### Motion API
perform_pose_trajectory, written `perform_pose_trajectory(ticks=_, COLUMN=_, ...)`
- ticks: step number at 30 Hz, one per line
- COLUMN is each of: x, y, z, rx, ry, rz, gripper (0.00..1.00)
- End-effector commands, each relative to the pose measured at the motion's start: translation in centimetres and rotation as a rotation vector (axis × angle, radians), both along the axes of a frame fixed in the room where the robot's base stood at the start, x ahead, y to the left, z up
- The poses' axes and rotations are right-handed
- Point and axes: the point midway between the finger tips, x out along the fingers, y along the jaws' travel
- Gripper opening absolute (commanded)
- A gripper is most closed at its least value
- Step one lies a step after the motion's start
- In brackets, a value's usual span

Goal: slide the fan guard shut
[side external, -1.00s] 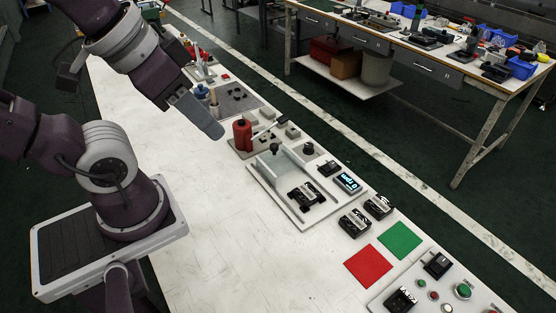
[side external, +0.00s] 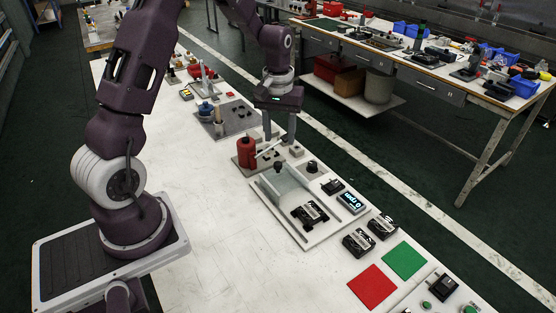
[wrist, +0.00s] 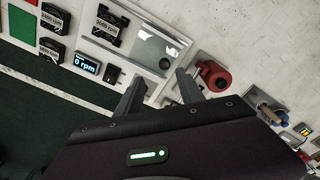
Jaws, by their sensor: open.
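The fan guard (side external: 287,184) looks like a clear panel with a dark knob (side external: 278,167) on a white base board (side external: 303,237). In the wrist view the clear guard (wrist: 152,45) lies beyond my fingertips, with its knob (wrist: 165,63) near them. A display (side external: 352,202) beside it reads 0 rpm in the wrist view (wrist: 86,64). My gripper (side external: 280,138) is open and empty, pointing down behind the guard, near the red bottle; it also shows in the wrist view (wrist: 160,79). Whether a finger touches anything cannot be told.
A red bottle (side external: 246,153) stands on a board next to the guard's board. Black labelled blocks (side external: 358,242) and red (side external: 372,287) and green (side external: 404,261) squares lie at the near end. The left part of the white table (side external: 190,200) is clear.

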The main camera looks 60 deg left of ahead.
Motion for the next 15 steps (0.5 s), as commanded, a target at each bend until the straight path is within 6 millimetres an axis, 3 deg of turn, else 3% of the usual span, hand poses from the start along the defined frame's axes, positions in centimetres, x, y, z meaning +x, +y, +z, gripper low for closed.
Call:
perform_pose_trajectory(ticks=1, x=0.2, y=0.7, z=-1.5, rx=-0.007, ry=0.018, rz=0.024, gripper=0.45)
perform_pose_trajectory(ticks=4, x=0.3, y=1.3, z=-3.1, rx=-0.011, ry=0.031, rz=0.048, gripper=0.45)
perform_pose_trajectory(ticks=15, x=0.3, y=1.3, z=-9.3, rx=-0.013, ry=0.034, rz=0.047, gripper=0.45)
